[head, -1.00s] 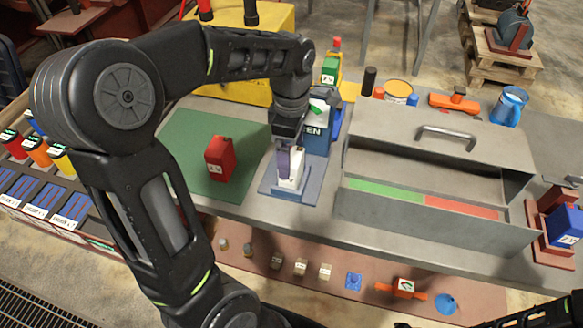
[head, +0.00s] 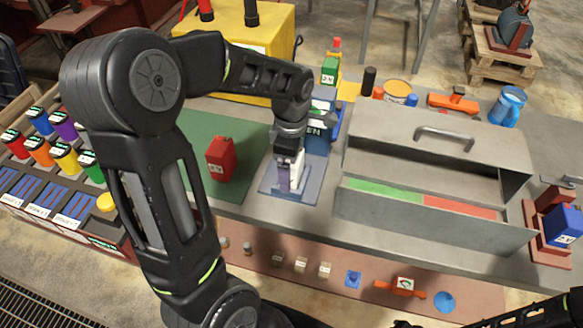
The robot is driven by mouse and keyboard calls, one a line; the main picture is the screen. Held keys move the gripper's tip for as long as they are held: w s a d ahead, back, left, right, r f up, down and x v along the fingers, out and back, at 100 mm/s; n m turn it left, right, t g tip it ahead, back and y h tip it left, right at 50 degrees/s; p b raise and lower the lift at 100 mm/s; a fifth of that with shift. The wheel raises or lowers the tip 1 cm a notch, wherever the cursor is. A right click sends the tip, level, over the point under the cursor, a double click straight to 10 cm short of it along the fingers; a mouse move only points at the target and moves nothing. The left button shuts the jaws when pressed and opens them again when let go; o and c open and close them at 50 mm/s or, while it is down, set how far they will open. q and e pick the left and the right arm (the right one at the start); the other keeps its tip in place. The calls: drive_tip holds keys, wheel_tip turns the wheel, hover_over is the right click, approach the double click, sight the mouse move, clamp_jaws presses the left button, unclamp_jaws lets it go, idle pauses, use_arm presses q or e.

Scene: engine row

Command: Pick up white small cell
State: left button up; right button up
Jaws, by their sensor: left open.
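The white small cell (head: 297,172) stands on a blue-grey base plate (head: 307,193) on the workbench, right of the green mat. My left gripper (head: 289,173) points down from above at the cell. It is open, with a finger in front of the cell's left side. The cell's top and part of its left side are hidden by the gripper, and I cannot tell whether the fingers touch it. Only part of my right arm shows at the bottom right corner; its gripper is out of view.
A red cell (head: 221,158) stands on the green mat (head: 196,126). A blue device (head: 319,138) stands just behind the gripper. A grey metal box (head: 430,217) with green and red strips is to the right. Coloured cells (head: 64,157) stand in a rack at left.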

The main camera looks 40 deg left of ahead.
use_arm(q)
drive_tip(key=shift+c, duration=0.6)
clamp_jaws()
idle(0.5)
